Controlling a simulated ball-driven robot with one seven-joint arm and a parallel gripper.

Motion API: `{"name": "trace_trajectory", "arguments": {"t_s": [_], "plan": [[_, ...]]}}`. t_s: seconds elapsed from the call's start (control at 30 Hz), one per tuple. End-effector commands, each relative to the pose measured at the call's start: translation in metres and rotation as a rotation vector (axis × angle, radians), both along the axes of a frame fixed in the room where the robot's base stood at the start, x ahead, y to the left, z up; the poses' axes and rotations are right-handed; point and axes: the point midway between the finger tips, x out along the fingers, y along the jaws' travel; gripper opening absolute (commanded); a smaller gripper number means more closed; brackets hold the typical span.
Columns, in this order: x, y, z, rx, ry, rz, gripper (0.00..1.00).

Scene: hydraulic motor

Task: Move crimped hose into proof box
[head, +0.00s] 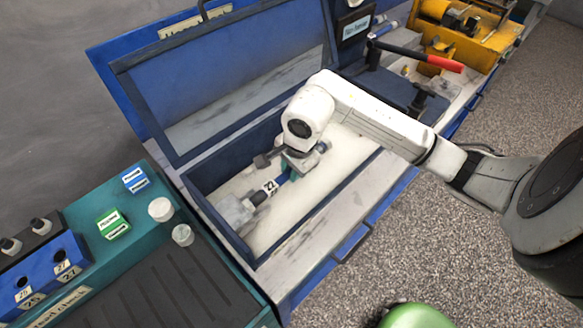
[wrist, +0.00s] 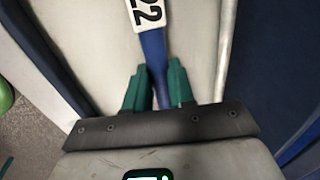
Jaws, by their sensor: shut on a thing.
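The crimped hose (wrist: 151,48) is blue with a white tag reading 22. In the head view the tagged hose (head: 283,179) is low inside the proof box, its dark end at a grey block (head: 233,212); I cannot tell whether it is joined to it. The proof box (head: 213,215) is blue with a pale floor, its framed lid (head: 215,85) raised at the back. My gripper (head: 291,172) reaches down into the box. In the wrist view its teal fingers (wrist: 155,84) are shut on the hose from both sides. The hose's far end is out of that view.
A teal bench (head: 165,265) stands at the left, with green and blue blocks (head: 113,224) and two round pale pieces (head: 161,209). A red-handled tool (head: 425,57) and yellow machine (head: 460,25) are behind at the right. A green rounded object (head: 415,317) is at the bottom edge.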

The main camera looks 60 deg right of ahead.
Motion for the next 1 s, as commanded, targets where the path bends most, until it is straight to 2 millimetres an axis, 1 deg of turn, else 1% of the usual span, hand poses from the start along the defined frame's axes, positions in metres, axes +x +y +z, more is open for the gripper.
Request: {"name": "trace_trajectory", "arguments": {"t_s": [0.63, 0.67, 0.93, 1.0], "plan": [[0.0002, 0.0002, -0.0099, 0.0, -0.001, 0.001, 0.0], [0.0002, 0.0003, -0.0086, 0.0, -0.001, 0.001, 0.26], [0.0, 0.0005, -0.009, 0.001, 0.001, 0.001, 0.52], [-0.0003, 0.0006, -0.0094, 0.001, 0.002, 0.001, 0.53]]}}
